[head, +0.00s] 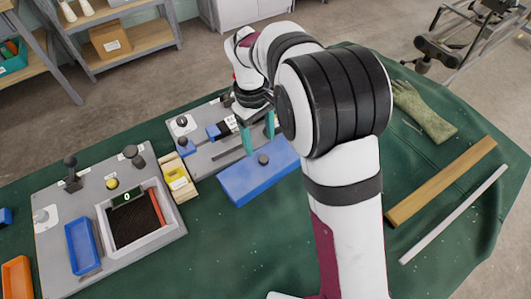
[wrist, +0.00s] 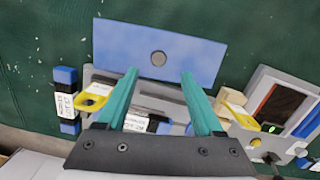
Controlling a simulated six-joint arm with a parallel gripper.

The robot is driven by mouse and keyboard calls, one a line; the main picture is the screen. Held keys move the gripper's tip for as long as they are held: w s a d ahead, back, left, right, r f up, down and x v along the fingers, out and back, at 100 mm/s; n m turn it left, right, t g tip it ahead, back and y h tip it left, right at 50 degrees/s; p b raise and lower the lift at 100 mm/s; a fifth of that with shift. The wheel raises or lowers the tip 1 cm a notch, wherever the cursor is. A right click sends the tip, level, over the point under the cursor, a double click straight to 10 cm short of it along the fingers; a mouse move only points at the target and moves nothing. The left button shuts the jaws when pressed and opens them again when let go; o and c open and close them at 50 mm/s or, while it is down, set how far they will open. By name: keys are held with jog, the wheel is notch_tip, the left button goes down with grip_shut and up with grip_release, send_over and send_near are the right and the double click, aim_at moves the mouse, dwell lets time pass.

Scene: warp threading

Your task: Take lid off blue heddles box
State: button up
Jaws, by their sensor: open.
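The blue heddles box (head: 240,190) is a low rectangular shape on the green cloth, its flat blue lid (head: 278,172) on top with a round dark knob (head: 263,160). I cannot make out a seam between lid and box. In the wrist view the blue lid (wrist: 115,50) fills the top, its grey knob (wrist: 159,58) near the middle. My gripper (head: 259,147) is open and empty, teal fingers pointing toward the lid. In the wrist view the knob lies between the lines of the fingers, just past the fingertips (wrist: 159,75), apart from both.
A grey board (head: 205,160) with small blue and black labelled parts lies behind the box. A yellow-marked wooden holder (head: 178,178) and a second grey board (head: 60,205) with a framed dark tray stand left. A wooden bar (head: 440,182), pale rod and glove lie right.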

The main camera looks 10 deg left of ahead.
aim_at(263, 158)
jog(key=f, duration=0.4)
jog(key=d+f, duration=0.1)
jog(key=f, duration=0.1)
jog(key=shift+s+f, duration=0.15)
jog(key=shift+f, duration=0.2)
grip_shut()
